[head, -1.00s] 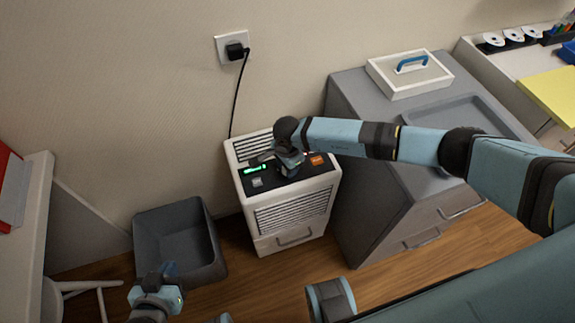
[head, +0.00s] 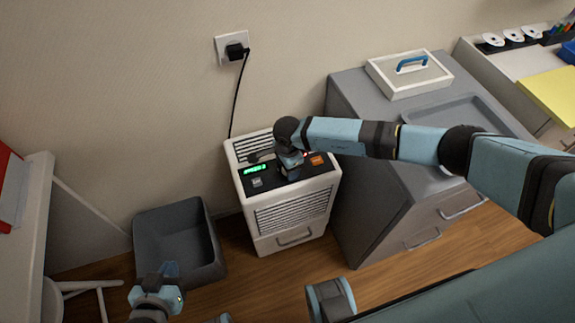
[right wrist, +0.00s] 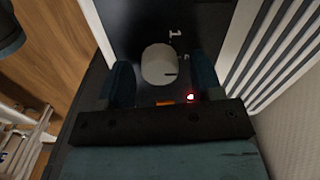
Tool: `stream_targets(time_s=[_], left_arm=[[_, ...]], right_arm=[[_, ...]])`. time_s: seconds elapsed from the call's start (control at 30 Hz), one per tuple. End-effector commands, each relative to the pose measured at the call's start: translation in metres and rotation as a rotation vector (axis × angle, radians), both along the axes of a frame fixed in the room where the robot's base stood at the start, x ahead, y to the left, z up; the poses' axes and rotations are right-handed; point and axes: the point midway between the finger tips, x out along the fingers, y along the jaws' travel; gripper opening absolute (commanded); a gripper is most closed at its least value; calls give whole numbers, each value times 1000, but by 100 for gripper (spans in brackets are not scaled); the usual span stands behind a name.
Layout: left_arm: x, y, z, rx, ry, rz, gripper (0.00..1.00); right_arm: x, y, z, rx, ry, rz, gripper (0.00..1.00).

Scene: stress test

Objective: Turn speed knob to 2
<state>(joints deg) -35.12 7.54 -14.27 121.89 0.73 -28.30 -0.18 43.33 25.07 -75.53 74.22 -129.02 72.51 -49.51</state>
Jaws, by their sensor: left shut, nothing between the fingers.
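The white appliance (head: 295,209) stands on the floor against the wall, with a dark control panel on top. A lit green display (head: 255,169) is on the panel; its text is too small to read. In the right wrist view a pale rounded knob (right wrist: 159,65) sits on the panel near a white "1" mark (right wrist: 175,34). My right gripper (right wrist: 162,84) is open, its fingers on either side of the knob with visible gaps. In the head view my right gripper (head: 289,172) points down over the panel and hides the knob. My left gripper (head: 170,269) is shut and empty, at lower left.
An orange patch (head: 318,160) and a red light (right wrist: 190,97) are on the panel. A black plug (head: 236,51) and cord run down the wall. A grey bin (head: 177,215) stands left of the appliance, a grey cabinet (head: 372,215) close on its right.

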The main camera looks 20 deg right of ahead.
Motion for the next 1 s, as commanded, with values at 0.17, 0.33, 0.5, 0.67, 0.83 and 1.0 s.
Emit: stream_targets(time_s=[0.17,0.33,0.5,0.67,0.83,1.0], left_arm=[[0,0,0,0,0,0,0],[0,0,1,0,0,0,0],[0,0,4,-1,1,1,0],[-1,0,5,-2,9,1,0],[-2,1,2,-3,19,4,0],[-1,1,4,-4,17,6,0]], right_arm=[[0,0,0,1,0,1,62],[0,1,4,1,-1,1,62],[0,1,28,2,-3,2,62],[1,0,65,3,-4,2,62],[1,0,102,1,-3,2,62],[0,0,127,0,-1,1,62]])
